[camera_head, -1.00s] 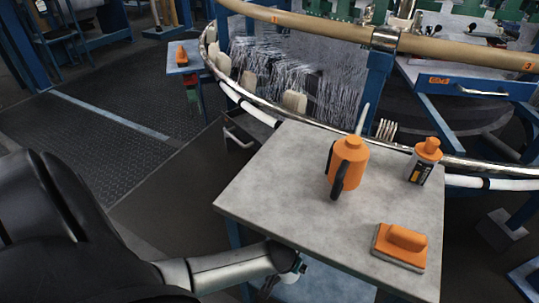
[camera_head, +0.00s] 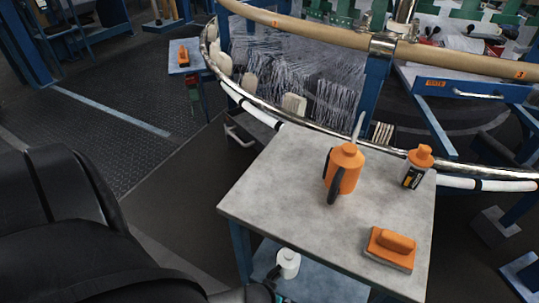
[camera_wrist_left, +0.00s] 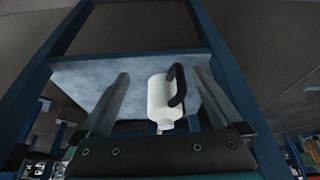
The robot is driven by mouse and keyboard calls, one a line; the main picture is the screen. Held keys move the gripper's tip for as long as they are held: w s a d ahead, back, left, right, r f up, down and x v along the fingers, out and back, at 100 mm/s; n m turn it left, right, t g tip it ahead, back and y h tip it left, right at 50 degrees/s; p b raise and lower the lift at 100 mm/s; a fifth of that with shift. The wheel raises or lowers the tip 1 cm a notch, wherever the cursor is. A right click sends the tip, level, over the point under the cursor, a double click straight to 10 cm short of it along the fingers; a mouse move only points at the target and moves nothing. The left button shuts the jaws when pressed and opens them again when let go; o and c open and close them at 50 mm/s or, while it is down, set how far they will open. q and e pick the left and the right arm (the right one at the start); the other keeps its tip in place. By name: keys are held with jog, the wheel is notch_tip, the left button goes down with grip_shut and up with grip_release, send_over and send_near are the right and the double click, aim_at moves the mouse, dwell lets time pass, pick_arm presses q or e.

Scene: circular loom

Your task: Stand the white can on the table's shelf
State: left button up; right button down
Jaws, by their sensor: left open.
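The white can (camera_head: 288,262) stands upright on the lower shelf (camera_head: 325,287) of the grey-topped table in the head view. In the left wrist view the white can (camera_wrist_left: 160,101) shows with a black handle on one side. My left gripper (camera_wrist_left: 162,98) is open. Its two fingers show on either side of the can, with a visible gap to each. In the head view only a dark part of the left gripper shows beside the can, low in the picture. My right gripper is not in view.
The tabletop (camera_head: 275,190) above the shelf holds an orange can with a spout (camera_head: 343,172), an orange-capped bottle (camera_head: 417,167) and an orange brush-like block (camera_head: 390,247). A blue table leg (camera_head: 240,250) is near the can. The loom's ring (camera_head: 300,128) runs behind the table.

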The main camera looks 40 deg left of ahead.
pick_arm(q)
jog(key=d+r+m, duration=0.2)
jog(key=r, duration=0.5)
jog(key=d+r+m+h, duration=0.1)
jog(key=d+r+m, duration=0.1)
jog(key=r, duration=0.5)
jog(key=shift+s+d+r+m+h, duration=0.15)
jog(key=shift+d+r+m+h, duration=0.2)
jog(key=shift+m, duration=0.35)
